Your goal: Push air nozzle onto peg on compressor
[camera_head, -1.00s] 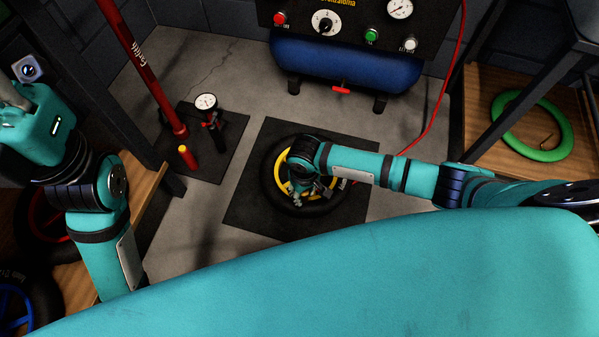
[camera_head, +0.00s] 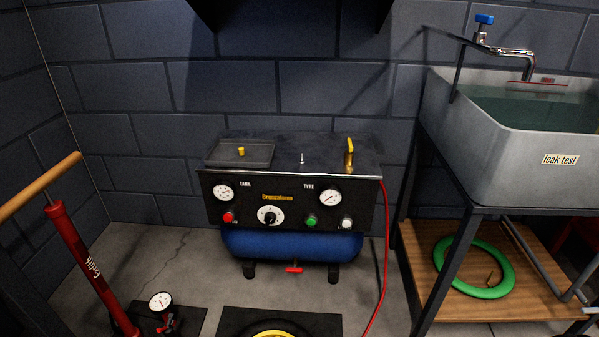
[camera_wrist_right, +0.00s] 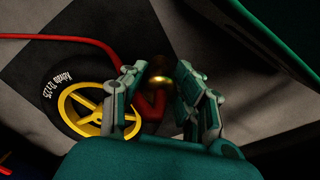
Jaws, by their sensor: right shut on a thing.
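The compressor (camera_head: 292,240) stands against the back wall in the head view, with a black gauge panel and a blue tank. On its top are a small upright silver peg (camera_head: 302,158) and a yellow upright piece (camera_head: 349,152) to the right of it. In the right wrist view my right gripper (camera_wrist_right: 157,85) is shut on the air nozzle (camera_wrist_right: 152,104), a red body with a brass tip. The fingers hide part of the nozzle. The nozzle is away from the compressor, seen over the floor near the wheel. My left gripper is in neither current view.
A red hose (camera_head: 384,250) hangs from the compressor's right side. A black tray (camera_head: 215,153) sits on its top left. The yellow-spoked wheel (camera_wrist_right: 65,119) lies on a dark mat. A red pump (camera_head: 78,255) stands left. A sink (camera_head: 500,140) is at right.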

